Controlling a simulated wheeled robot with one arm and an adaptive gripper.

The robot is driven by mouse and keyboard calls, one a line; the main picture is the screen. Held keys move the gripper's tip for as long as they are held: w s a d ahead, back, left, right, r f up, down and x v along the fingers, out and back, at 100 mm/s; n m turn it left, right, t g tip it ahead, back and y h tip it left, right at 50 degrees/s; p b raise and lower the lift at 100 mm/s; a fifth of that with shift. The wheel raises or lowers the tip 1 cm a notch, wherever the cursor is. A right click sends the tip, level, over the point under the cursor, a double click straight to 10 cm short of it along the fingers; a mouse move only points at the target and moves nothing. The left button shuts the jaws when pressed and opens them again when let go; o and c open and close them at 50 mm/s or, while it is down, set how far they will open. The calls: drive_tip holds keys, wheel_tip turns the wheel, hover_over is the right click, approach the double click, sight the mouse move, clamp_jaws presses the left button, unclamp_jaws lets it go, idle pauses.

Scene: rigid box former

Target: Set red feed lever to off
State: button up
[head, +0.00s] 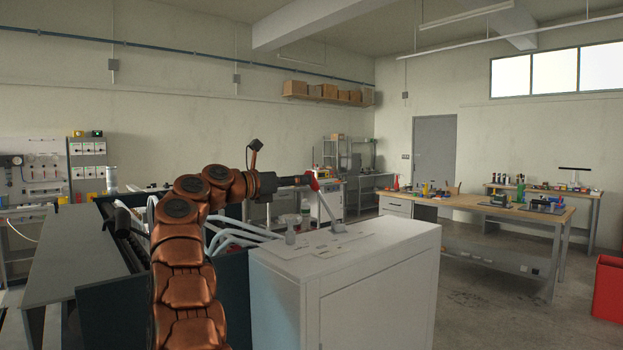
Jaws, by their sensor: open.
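The red feed lever (326,207) rises from the top of a white cabinet (378,250). Its pale shaft leans up and to the left, with a red grip (313,182) at its upper end. My gripper (307,180) comes in from the left at the end of my copper-coloured arm. Its fingertips are at the red grip; the view is too small to tell whether they touch it or straddle it. The jaws are open. Any markings for the lever's positions are too small to read.
A shorter pale knob (290,237) stands on the cabinet top, left of the lever. White curved tubes (232,232) and dark machinery lie left of the cabinet. A workbench (478,204) with tools and a red bin (609,290) stand to the right, with open floor between.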

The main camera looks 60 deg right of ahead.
drive_tip(key=p, duration=0.1)
hover_over(323, 200)
drive_tip(key=w+a, duration=0.2)
drive_tip(key=shift+w, duration=0.1)
clamp_jaws()
idle(0.3)
